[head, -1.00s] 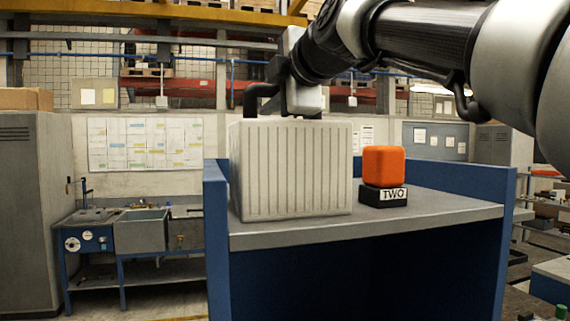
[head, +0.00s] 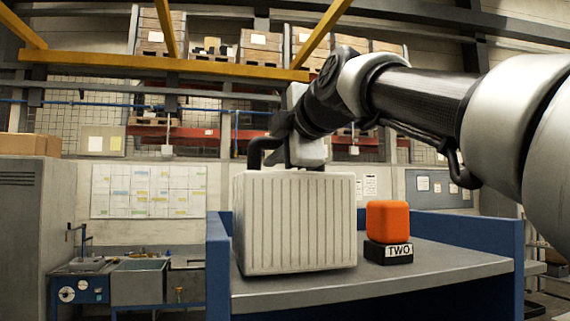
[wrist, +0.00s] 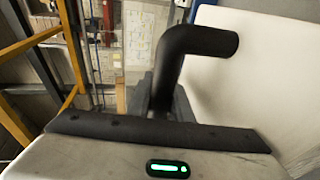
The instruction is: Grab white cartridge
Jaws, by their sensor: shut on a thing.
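The white cartridge (head: 297,225) is a box with a ribbed front and a black bent handle on top. It stands upright at the left of the grey-topped table (head: 440,268) in the head view, and I see no clear gap under it. My gripper (head: 290,155) comes down from above and is shut on the black handle. In the wrist view, the gripper fingers (wrist: 162,100) are at the handle (wrist: 200,42), which partly hides them. The cartridge's plain white surface (wrist: 265,75) fills the right side there.
An orange cube (head: 388,219) sits on a black base (head: 388,252) labelled "TWO", right of the cartridge. Blue raised panels (head: 218,262) border the table. The tabletop right of the cube is clear. A sink bench (head: 138,283) stands behind at left.

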